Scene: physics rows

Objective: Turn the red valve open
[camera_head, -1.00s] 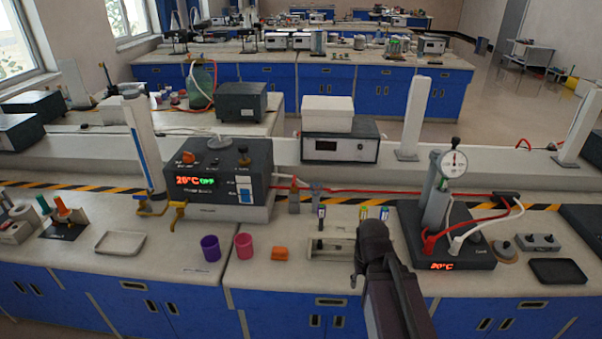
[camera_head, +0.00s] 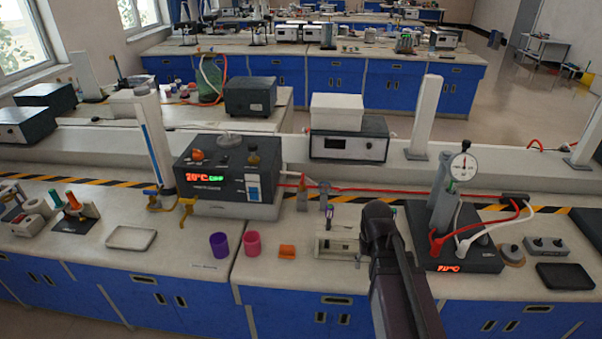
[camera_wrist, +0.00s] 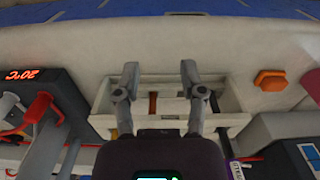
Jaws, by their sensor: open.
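A red fitting (camera_head: 437,243), joined to a red tube, sits on the left of the black device (camera_head: 478,259) at the right. It looks like the red valve, but I cannot be sure. In the wrist view the red fitting (camera_wrist: 38,106) is at the left, beside a white one. My gripper (camera_wrist: 160,76) is open and empty in the wrist view, above a pale open-framed rack (camera_wrist: 174,86), with a finger on either side of a brown bar. It is left of the red fitting in the head view, where my arm hides the fingers.
A purple cup (camera_head: 219,245), a pink cup (camera_head: 252,243) and an orange block (camera_head: 287,251) stand left of the rack. A dark box with a display (camera_head: 225,176) stands behind them. A tall gauge stand (camera_head: 442,195) rises from the black device.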

